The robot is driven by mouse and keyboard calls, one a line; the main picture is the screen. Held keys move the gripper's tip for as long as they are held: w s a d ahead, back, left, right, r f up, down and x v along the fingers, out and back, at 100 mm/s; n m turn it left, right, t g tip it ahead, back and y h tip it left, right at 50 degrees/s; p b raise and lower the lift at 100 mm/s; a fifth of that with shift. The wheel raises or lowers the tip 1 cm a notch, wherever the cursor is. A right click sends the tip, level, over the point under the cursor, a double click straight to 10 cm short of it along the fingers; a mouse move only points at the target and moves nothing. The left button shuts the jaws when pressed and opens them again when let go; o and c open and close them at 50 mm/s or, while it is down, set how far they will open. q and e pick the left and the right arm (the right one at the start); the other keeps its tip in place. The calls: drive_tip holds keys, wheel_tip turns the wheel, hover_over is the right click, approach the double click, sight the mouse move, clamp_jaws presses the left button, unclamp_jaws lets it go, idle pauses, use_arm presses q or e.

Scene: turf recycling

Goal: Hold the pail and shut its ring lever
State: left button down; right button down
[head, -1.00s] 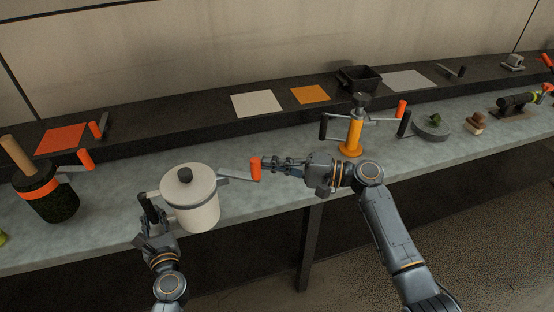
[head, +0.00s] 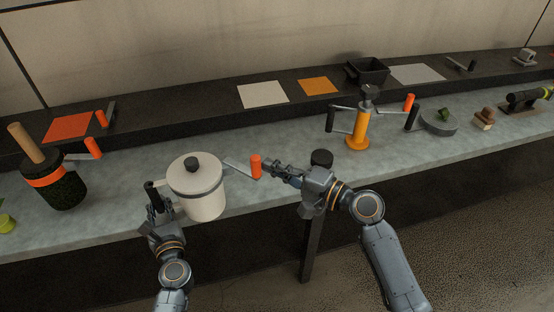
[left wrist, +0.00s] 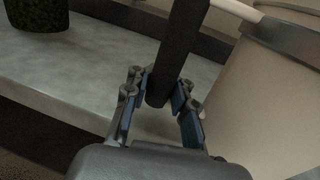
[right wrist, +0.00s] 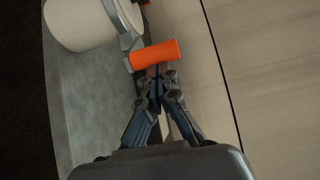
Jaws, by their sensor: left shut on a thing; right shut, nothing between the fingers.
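The cream pail (head: 203,207) stands on the grey bench with its round lid (head: 192,171) and black knob on top. A grey metal ring circles it below the lid. The ring lever (head: 238,168) sticks out to the right and ends in an upright orange grip (head: 255,167). My left gripper (head: 158,212) is shut on the pail's black side handle (left wrist: 178,55), left of the body. My right gripper (head: 267,170) is shut and empty, its tips just right of the orange grip. In the right wrist view the tips meet the grip (right wrist: 155,54) or nearly so.
A dark jar (head: 62,185) with an orange band and crank stands at the left. An orange press-like device (head: 358,135) stands right of my right gripper, with a grey disc (head: 438,123) beyond. A dark raised shelf (head: 205,115) runs behind. The bench front is open.

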drive_tip(key=s+a+m+t+h, duration=0.3)
drive_tip(key=s+t+h, duration=0.1)
drive_tip(key=s, duration=0.1)
drive_tip(key=shift+a+m, duration=0.4)
drive_tip(key=shift+w+d+r, duration=0.1)
drive_tip(key=shift+w, duration=0.05)
idle(1.1)
drive_tip(key=s+d, duration=0.4)
drive_tip(key=d, duration=0.6)
drive_tip(key=shift+s+d, duration=0.25)
drive_tip(key=shift+s, duration=0.15)
